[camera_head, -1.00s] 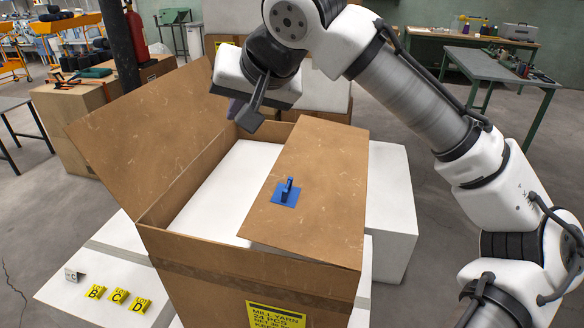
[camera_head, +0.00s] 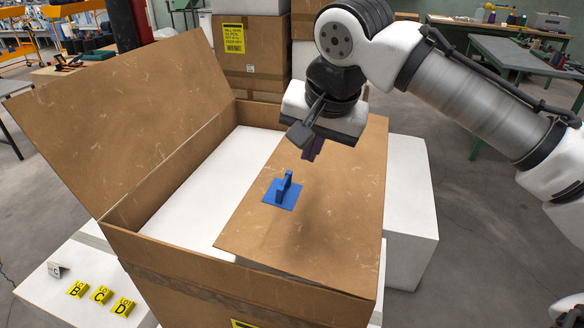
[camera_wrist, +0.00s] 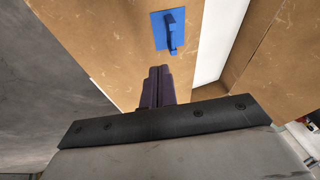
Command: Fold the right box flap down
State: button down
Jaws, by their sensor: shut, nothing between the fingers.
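A brown cardboard box (camera_head: 200,262) stands open on its left side. Its right flap (camera_head: 330,215) lies folded over the right part of the opening, nearly level, and carries a blue handle on a square plate (camera_head: 283,191). In the wrist view the flap (camera_wrist: 110,45) and the blue handle (camera_wrist: 172,32) show beyond my fingers. My gripper (camera_head: 311,150) is shut and empty, above the far part of the right flap, behind the handle. Its dark purple fingers (camera_wrist: 158,82) are together in the wrist view. I cannot tell whether they touch the flap.
The left flap (camera_head: 125,110) stands up and leans outward. White contents (camera_head: 215,185) fill the box. White blocks stand at the right (camera_head: 408,205) and lower left (camera_head: 45,285), the latter with yellow letter markers (camera_head: 100,294). More boxes (camera_head: 250,55) are stacked behind.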

aim_at(284, 185)
jog(key=f, duration=0.1)
jog(key=w+a+f, duration=0.1)
jog(key=f, duration=0.1)
jog(key=a+f, duration=0.1)
jog(key=f, duration=0.1)
jog(key=shift+w+a+p, duration=0.15)
jog(key=shift+w+p, duration=0.2)
jog(key=shift+w+a+f, duration=0.15)
jog(key=shift+a+f, duration=0.2)
jog(key=shift+f, duration=0.15)
jog(key=shift+a+f, duration=0.1)
jog(key=shift+f, duration=0.05)
jog(key=shift+w+a+f+b, duration=0.1)
jog(key=shift+a+f+b, duration=0.3)
jog(key=shift+f, duration=0.3)
jog(key=shift+w+a+f+b, duration=0.1)
jog(key=shift+a+f+b, duration=0.05)
jog(key=shift+f+b, duration=0.45)
jog(key=shift+f, duration=0.15)
jog(key=shift+s+f, duration=0.1)
